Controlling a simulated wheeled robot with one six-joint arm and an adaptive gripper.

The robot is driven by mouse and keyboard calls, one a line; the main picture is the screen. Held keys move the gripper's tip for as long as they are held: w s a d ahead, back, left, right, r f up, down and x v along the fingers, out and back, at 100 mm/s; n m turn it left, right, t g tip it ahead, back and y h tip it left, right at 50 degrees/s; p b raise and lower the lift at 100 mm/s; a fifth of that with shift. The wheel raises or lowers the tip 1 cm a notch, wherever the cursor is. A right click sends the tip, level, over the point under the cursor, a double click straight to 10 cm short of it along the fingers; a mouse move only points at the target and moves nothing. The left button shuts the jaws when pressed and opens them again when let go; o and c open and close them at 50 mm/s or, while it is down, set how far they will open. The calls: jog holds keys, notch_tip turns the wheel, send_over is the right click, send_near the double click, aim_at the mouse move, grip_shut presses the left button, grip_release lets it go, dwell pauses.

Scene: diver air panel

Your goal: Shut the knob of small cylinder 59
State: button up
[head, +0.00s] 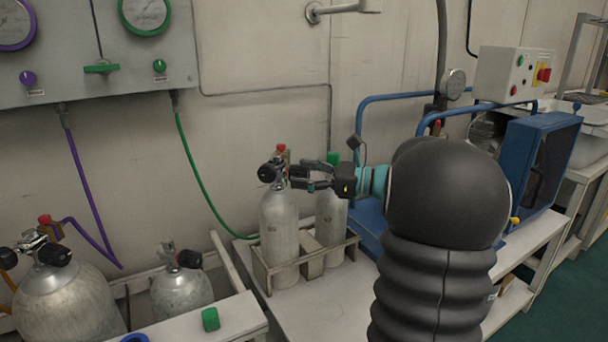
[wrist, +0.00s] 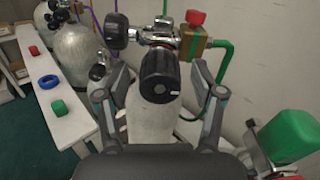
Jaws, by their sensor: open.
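A grey cylinder (head: 279,225) stands upright in a rack, with a metal valve on top; no number on it is readable. Its black knob (wrist: 160,75) faces my wrist camera. A second black knob (wrist: 116,30) sticks out to the left of the valve, and shows in the head view (head: 267,173). My gripper (head: 297,178) is open at valve height. In the wrist view its fingers (wrist: 160,95) stand on either side of the facing knob, with gaps visible on both sides. Contact is not visible. The knob's far side is hidden.
A second cylinder (head: 331,225) with a green cap (wrist: 285,138) stands close beside it in the rack (head: 268,278). A red-capped brass fitting (wrist: 193,30) and green hose (head: 205,195) join the valve. Two other cylinders stand left. A blue compressor (head: 540,160) is right.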

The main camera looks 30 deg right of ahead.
jog(key=shift+d, duration=0.1)
jog(key=v, duration=1.2)
dwell(2.4)
